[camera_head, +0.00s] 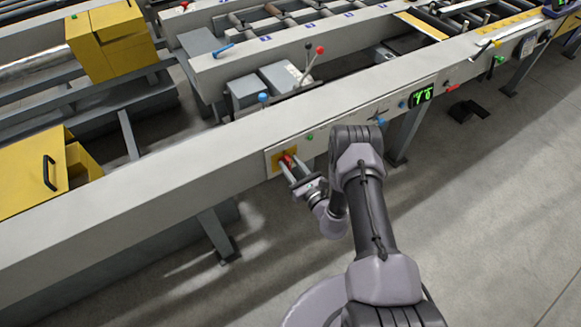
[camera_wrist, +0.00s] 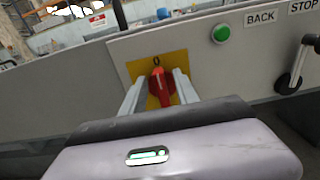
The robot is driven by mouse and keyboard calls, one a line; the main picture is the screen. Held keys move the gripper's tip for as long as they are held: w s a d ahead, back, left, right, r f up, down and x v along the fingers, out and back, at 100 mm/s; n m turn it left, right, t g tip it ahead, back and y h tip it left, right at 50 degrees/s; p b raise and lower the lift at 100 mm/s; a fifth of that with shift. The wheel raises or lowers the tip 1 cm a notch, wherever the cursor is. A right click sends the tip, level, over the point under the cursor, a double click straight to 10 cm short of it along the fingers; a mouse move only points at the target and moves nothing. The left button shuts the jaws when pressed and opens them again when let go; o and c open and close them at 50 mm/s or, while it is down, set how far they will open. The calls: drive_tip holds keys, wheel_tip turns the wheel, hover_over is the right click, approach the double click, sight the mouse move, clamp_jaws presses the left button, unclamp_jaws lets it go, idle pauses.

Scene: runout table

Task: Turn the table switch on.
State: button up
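The table switch is a red rotary handle (camera_wrist: 160,86) on a yellow plate (camera_wrist: 178,60), set on a grey panel of the table's side. In the wrist view the handle stands roughly upright, tilted slightly. My gripper (camera_wrist: 162,78) has one finger on each side of the handle, with yellow plate showing between the fingers and the red part, so it looks open around it. In the head view my gripper (camera_head: 287,170) reaches the red switch (camera_head: 287,160) from the front, and its fingers partly hide the switch.
A green button (camera_wrist: 221,33) sits right of the switch, near BACK and STOP labels. A black crank (camera_wrist: 295,68) sticks out at the right.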

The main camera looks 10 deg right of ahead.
drive_tip(key=shift+w, duration=0.15)
clamp_jaws()
drive_tip(key=shift+m, duration=0.3)
drive_tip(key=shift+w+d+f+m+b, duration=0.1)
drive_tip(key=shift+d+f+m+b, duration=0.45)
drive_tip(key=shift+m, duration=2.3)
drive_tip(key=shift+w+a+f+m+b, duration=0.1)
drive_tip(key=shift+m+b, duration=0.85)
drive_tip(key=shift+m, duration=1.95)
drive_tip(key=shift+w+d+f+m+b, duration=0.1)
drive_tip(key=shift+d+f+m+b, duration=0.45)
drive_tip(key=shift+m, duration=2.3)
drive_tip(key=shift+s+a+r, duration=0.1)
drive_tip(key=shift+a+r, duration=0.15)
